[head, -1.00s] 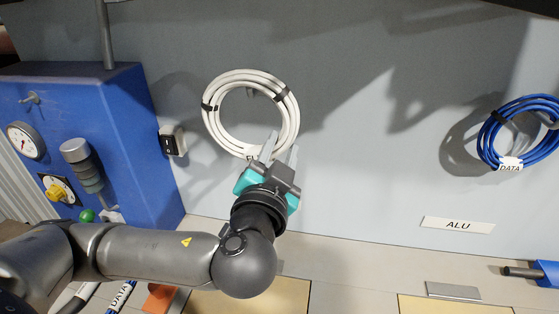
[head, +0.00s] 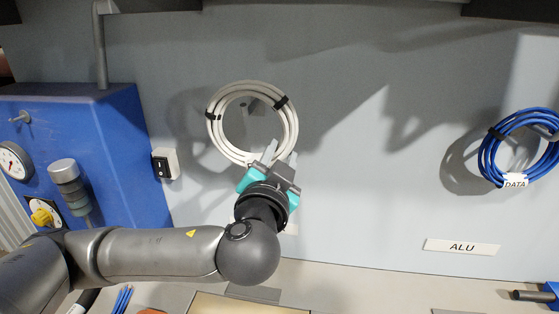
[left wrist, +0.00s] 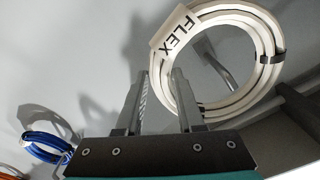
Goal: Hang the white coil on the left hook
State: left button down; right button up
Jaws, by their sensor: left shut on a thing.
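The white coil (head: 289,115) is a ring of several turns with black ties, held upright in front of the grey wall. It also shows in the left wrist view (left wrist: 266,45), with a white FLEX tag (left wrist: 172,38). My left gripper (head: 277,150) is shut on the lower edge of the coil; its fingers also show in the left wrist view (left wrist: 160,98). The left hook, a thin metal rod (left wrist: 214,66), shows within the coil's opening. I cannot tell whether the coil touches or bears on it. My right gripper is out of view.
A blue machine (head: 120,130) with a gauge and a switch box (head: 165,163) stand at left. The wall between the coils is clear.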

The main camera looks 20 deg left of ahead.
pick_arm(q)
jog(key=w+a+f+b, duration=0.1)
jog(key=w+f+b, duration=0.1)
jog(key=w, duration=0.4)
jog(key=shift+w+a+f+b, duration=0.2)
jog(key=shift+w+a+b, duration=0.05)
jog(key=shift+a+b, duration=0.15)
dwell(0.5)
dwell(0.6)
jog(key=c, duration=0.7)
grip_release()
jog(key=shift+o, duration=1.3)
jog(key=shift+f, duration=0.15)
jog(key=shift+s+d, duration=0.1)
